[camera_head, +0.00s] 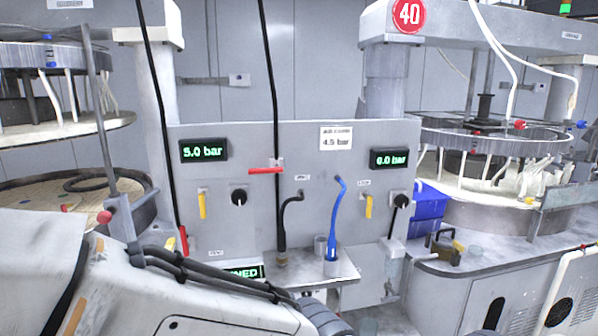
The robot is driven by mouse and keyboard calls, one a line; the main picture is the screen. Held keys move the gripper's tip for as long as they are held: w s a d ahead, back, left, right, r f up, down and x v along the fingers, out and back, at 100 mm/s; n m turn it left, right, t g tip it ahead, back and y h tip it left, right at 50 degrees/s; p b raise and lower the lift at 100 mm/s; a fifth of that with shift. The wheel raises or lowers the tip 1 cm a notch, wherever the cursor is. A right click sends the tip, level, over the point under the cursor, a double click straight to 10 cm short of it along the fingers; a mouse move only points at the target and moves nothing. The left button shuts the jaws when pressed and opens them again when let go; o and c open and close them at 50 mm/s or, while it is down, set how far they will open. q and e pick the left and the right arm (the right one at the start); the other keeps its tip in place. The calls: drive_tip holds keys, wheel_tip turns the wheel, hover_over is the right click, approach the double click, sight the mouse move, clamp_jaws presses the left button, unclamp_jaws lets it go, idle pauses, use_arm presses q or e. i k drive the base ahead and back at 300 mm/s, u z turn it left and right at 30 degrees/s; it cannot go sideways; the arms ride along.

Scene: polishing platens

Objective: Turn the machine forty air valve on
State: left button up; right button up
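A round red sign reading 40 (408,14) is on the upper right beam. Below it, a grey panel (300,225) carries a right display reading 0.0 bar (389,158), with a yellow handle (368,206) hanging vertically and a black knob (400,201) below it. The left display (203,150) reads 5.0 bar, above another vertical yellow handle (202,205) and knob (239,197). A red handle (265,171) lies horizontal at the middle black hose. A second red handle (183,240) stands near vertical at lower left. Valve labels are too small to read. Neither gripper shows.
A blue gooseneck hose (337,215) rises from a small shelf (342,268) in front of the panel. A placard (336,138) reads 4.5 bar. A large white body with black cables fills the lower left. Polishing platens stand left and right; a blue bin (428,210) is at right.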

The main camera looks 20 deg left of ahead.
sight(278, 169)
drive_tip(key=z, duration=0.05)
drive_tip(key=i, duration=0.9)
drive_tip(key=u, duration=0.45)
